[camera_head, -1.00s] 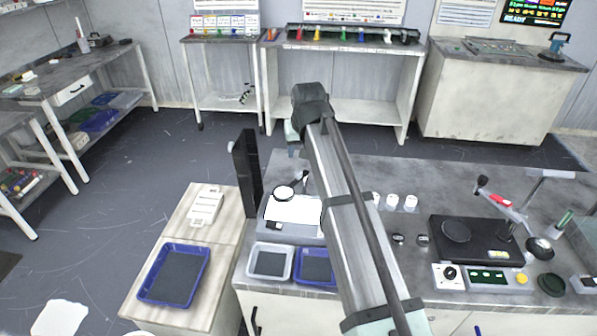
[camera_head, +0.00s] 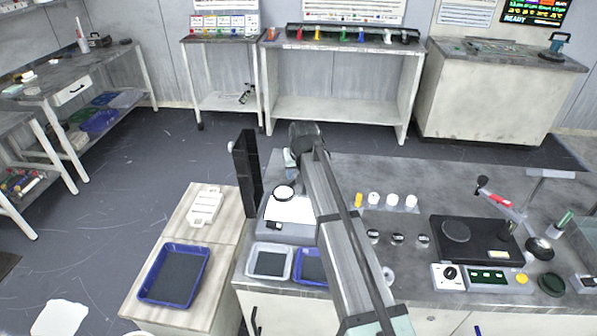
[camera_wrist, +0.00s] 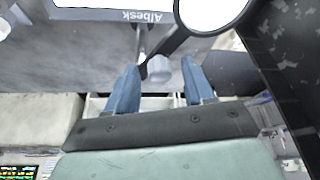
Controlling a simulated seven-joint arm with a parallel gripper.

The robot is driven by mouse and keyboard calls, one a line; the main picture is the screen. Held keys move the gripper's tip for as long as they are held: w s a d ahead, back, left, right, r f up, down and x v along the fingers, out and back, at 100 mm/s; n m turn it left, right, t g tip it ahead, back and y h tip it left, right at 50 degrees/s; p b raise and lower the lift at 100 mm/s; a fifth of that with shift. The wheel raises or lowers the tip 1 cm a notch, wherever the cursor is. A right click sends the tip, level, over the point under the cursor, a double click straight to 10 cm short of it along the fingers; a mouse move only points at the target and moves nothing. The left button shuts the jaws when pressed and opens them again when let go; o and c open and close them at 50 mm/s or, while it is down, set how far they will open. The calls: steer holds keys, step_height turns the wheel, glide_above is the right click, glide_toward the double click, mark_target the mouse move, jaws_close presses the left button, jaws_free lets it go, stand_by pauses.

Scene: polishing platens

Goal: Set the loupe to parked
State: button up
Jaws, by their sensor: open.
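The loupe (camera_head: 284,192), a round lens in a dark rim, stands over a lit white plate (camera_head: 290,210) on a grey device in the head view. In the wrist view the loupe's lens (camera_wrist: 212,10) fills the top edge, and a dark arm runs from it down-left towards a pale grey knob (camera_wrist: 159,69). My gripper (camera_wrist: 158,82) is open. Its two blue fingers stand on either side of the knob, apart from it in the picture; I cannot tell how deep it sits between them. In the head view my own arm mostly hides the gripper.
A tall black panel (camera_head: 246,173) stands left of the lit device. White-capped bottles (camera_head: 392,200) and small dark-topped pieces stand to the right. A black polishing unit (camera_head: 478,240) is further right. Blue and white trays (camera_head: 270,262) lie in front.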

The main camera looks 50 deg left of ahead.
steer(key=shift+f, duration=0.1)
jaws_close()
stand_by(0.5)
